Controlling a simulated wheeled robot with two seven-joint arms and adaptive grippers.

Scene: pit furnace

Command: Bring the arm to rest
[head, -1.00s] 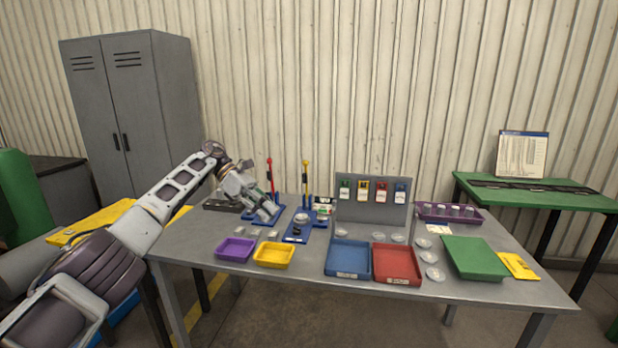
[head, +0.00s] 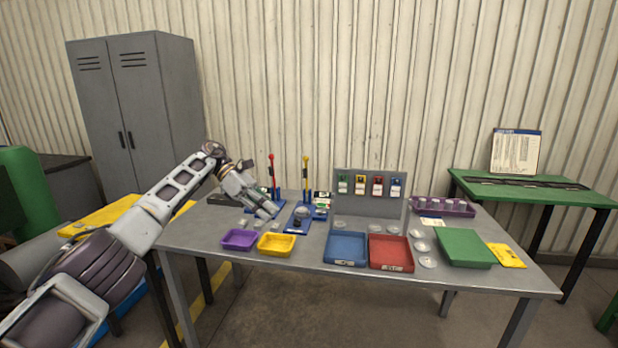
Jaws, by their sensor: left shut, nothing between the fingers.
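My left arm comes in from the left, over the left part of the grey table (head: 200,240). My left gripper (head: 268,212) is shut and empty. It points down to the right, in front of the blue stand with the red-handled lever (head: 271,172) and left of the blue stand with the yellow-handled lever (head: 306,174). It partly hides the red lever's stand. My right gripper is not in view.
A purple tray (head: 238,240) and a yellow tray (head: 276,245) lie just in front of the gripper. A grey locker (head: 135,110) stands behind.

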